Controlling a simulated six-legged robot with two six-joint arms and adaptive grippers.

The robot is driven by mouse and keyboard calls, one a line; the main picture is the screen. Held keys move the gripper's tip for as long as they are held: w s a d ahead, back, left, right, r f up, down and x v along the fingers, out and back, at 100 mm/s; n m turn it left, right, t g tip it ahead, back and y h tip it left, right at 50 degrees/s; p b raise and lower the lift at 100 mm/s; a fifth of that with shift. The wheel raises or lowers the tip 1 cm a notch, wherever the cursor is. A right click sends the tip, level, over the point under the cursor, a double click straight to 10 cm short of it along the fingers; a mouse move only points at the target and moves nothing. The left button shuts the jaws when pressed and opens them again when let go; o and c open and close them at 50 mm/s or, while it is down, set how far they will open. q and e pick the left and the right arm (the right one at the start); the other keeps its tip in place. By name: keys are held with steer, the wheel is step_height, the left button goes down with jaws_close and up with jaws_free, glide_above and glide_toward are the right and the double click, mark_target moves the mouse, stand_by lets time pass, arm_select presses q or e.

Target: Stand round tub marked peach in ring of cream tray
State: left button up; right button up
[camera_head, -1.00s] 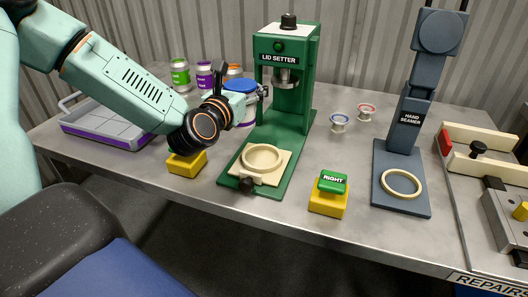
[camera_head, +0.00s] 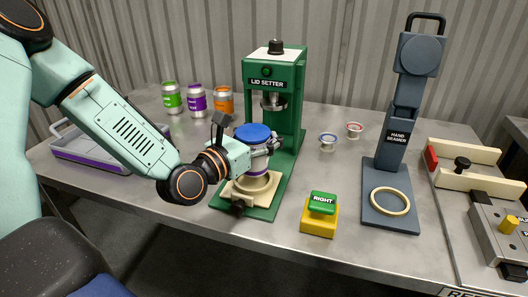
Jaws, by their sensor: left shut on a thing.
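The tub's marking is hidden by the gripper or too small to read. The tray lies on the green base of the lid setter (camera_head: 277,75). My right gripper is not in view.
A yellow block with a green button marked RIGHT (camera_head: 321,214) stands right of the tray. Several cans, one orange (camera_head: 223,100), stand at the back left. A grey-purple crate (camera_head: 95,152) is at left.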

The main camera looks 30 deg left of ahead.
arm_select(q)
step_height(320, 180, down, 3)
steer(key=shift+s+a+r+b, duration=0.15)
steer(key=shift+b, duration=0.4)
steer(key=shift+f, duration=0.35)
steer(key=shift+w, duration=0.2)
steer(key=shift+s+f+b, duration=0.1)
steer(key=shift+s+b, duration=0.1)
steer(key=shift+b, duration=0.15)
steer(key=o, duration=1)
steer(key=shift+c, duration=0.2)
steer(key=o, duration=0.3)
steer(key=shift+w, duration=0.15)
steer(key=o, duration=0.3)
